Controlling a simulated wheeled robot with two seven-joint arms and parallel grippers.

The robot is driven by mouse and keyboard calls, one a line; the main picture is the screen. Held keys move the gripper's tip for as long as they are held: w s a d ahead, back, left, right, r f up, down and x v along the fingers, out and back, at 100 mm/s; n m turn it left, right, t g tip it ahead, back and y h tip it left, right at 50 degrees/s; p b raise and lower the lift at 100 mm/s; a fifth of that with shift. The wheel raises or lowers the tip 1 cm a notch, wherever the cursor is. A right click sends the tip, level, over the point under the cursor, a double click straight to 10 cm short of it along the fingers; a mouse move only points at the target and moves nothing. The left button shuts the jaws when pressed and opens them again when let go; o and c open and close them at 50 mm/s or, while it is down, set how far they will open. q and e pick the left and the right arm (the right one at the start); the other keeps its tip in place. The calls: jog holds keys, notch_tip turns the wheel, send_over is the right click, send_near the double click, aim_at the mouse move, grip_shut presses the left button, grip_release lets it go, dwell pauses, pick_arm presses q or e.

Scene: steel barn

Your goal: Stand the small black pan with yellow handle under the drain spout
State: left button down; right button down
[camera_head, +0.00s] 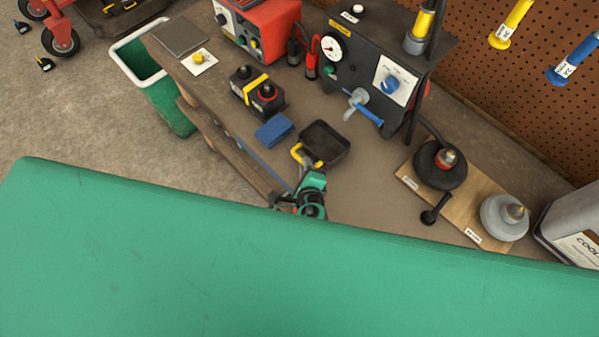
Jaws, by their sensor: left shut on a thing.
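The small black pan (326,141) has a squarish dish that looks level, with its yellow handle (296,154) toward my left gripper. My left gripper (301,168) is shut on the handle. I cannot tell whether the pan touches the bench or hangs just above it. The drain spout (356,97), a grey tap with a blue lever, sticks out of the black machine (362,60). The pan is in front of the spout and a little to its left in the picture, not clearly beneath it. My right gripper is not in view.
A blue sponge (274,130) lies just left of the pan, near a black and yellow box (257,92). A wooden board (455,212) with funnel-like parts is at right, beside a grey jug (575,225). Bare bench (370,180) lies between pan and board. A green bin (170,100) stands left.

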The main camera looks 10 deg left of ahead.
aim_at(320, 165)
pick_arm(q)
jog(key=shift+w+d+f+b, duration=0.1)
jog(key=shift+w+d+b, duration=0.2)
jog(key=shift+w+d, duration=0.35)
jog(key=shift+w+d+b, duration=0.35)
jog(key=shift+w, duration=0.45)
jog(key=shift+w+d+f+b, duration=0.1)
jog(key=shift+w+d+b, duration=0.2)
jog(key=shift+w+d, duration=0.35)
jog(key=shift+w+a+f, duration=0.1)
jog(key=shift+w, duration=0.15)
jog(key=shift+f, duration=0.25)
jog(key=c, duration=1.3)
grip_release()
jog(key=shift+c, duration=0.2)
jog(key=shift+s+f, duration=0.1)
jog(key=shift+b, duration=0.3)
